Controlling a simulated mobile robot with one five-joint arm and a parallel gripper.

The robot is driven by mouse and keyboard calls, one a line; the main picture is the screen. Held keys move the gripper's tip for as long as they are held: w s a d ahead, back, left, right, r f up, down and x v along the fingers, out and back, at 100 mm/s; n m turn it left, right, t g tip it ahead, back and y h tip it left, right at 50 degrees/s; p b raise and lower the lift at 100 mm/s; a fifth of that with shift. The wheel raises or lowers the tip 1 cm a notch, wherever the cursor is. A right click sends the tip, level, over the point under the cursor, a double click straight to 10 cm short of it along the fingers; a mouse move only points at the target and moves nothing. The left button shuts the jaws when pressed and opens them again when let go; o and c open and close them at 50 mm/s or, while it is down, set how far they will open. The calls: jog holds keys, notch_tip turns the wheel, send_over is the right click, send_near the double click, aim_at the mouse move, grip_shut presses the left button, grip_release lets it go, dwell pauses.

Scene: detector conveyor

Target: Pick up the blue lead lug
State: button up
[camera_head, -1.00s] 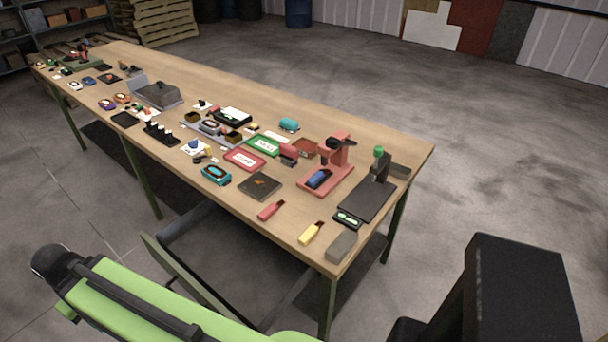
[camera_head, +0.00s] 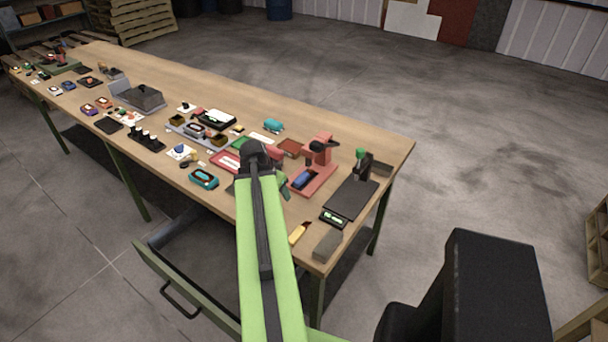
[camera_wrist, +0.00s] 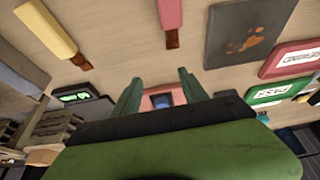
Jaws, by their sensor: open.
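A dark blue block (camera_head: 304,179) lies on the base of a red press-like stand (camera_head: 312,172) near the table's right end. It also shows small between my fingers in the wrist view (camera_wrist: 162,101). I cannot tell for sure whether this block is the blue lead lug. A small blue piece (camera_head: 180,149) sits on a white sheet further left. My gripper (camera_wrist: 159,78) is open and empty, its green fingers apart over the table. In the head view my arm hides part of the gripper and the table beneath it.
A yellow-handled tool (camera_head: 299,233), a grey block (camera_head: 327,246) and a black plate with an upright (camera_head: 350,199) lie at the right end. A teal-framed device (camera_head: 204,178) and a red tray (camera_head: 226,161) lie left of my arm. Several small devices crowd the left; the table's far edge is clear.

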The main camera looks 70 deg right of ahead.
aim_at(305, 174)
jog(key=shift+s+d, duration=0.2)
jog(key=shift+s, duration=0.25)
jog(key=shift+s+d, duration=0.2)
jog(key=shift+s, duration=0.25)
jog(key=d, duration=0.2)
jog(key=s+d, duration=0.1)
jog(key=d, duration=0.4)
jog(key=shift+s+d, duration=0.2)
jog(key=shift+s, duration=0.15)
jog(key=d, duration=0.2)
jog(key=s+d, duration=0.1)
jog(key=d, duration=0.1)
jog(key=shift+b+x, duration=0.7)
jog(key=shift+x, duration=0.05)
jog(key=shift+r, duration=0.15)
grip_shut()
